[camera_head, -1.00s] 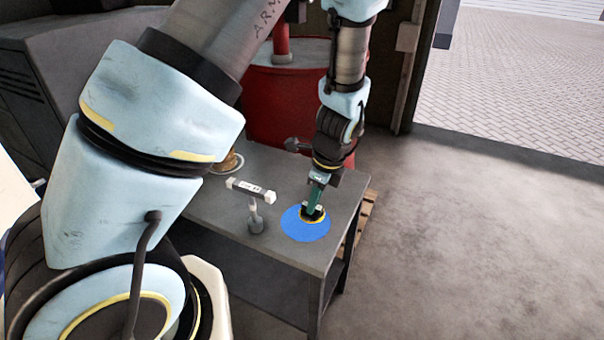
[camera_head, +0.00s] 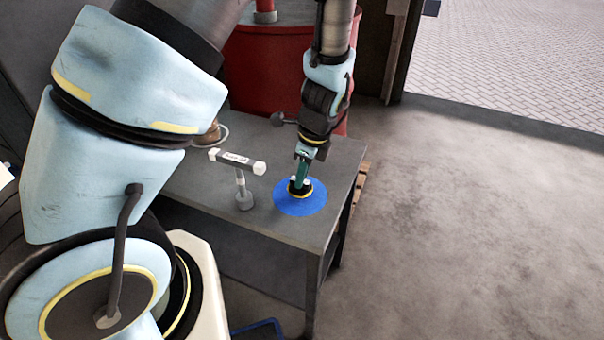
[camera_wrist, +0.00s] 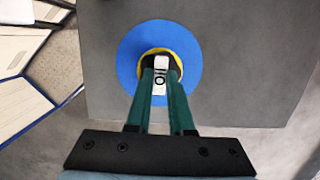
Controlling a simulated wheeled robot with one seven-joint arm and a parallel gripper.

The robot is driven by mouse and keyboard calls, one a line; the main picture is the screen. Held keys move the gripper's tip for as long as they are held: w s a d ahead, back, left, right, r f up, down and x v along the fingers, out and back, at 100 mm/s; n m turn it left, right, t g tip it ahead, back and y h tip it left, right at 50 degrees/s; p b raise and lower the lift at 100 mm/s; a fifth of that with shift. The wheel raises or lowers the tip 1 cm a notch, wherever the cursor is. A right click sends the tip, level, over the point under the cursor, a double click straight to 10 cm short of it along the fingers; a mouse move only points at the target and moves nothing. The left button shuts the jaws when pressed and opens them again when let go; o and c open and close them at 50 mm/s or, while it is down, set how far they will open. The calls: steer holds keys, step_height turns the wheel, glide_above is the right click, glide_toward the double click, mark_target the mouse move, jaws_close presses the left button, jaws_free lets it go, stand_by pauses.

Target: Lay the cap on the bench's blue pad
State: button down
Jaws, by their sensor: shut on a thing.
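The cap (camera_head: 301,193) is a small black disc with a yellow rim. It is over the middle of the round blue pad (camera_head: 288,208) on the grey bench. My gripper (camera_head: 300,181) points down and is shut on the cap's top. In the wrist view my green fingers (camera_wrist: 160,80) close on a pale upright part of the cap, and its yellow rim (camera_wrist: 143,57) shows inside the blue ring of the pad (camera_wrist: 190,45). I cannot tell whether the cap touches the pad.
A T-shaped tool with a labelled white-ended bar (camera_head: 237,160) stands on the bench (camera_head: 265,228) left of the pad. A brownish round part (camera_head: 208,137) sits at the back left. A red drum (camera_head: 262,75) stands behind. Open floor (camera_head: 470,220) lies to the right.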

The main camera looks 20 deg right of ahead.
steer(key=shift+f, duration=0.25)
steer(key=c, duration=0.7)
jaws_free()
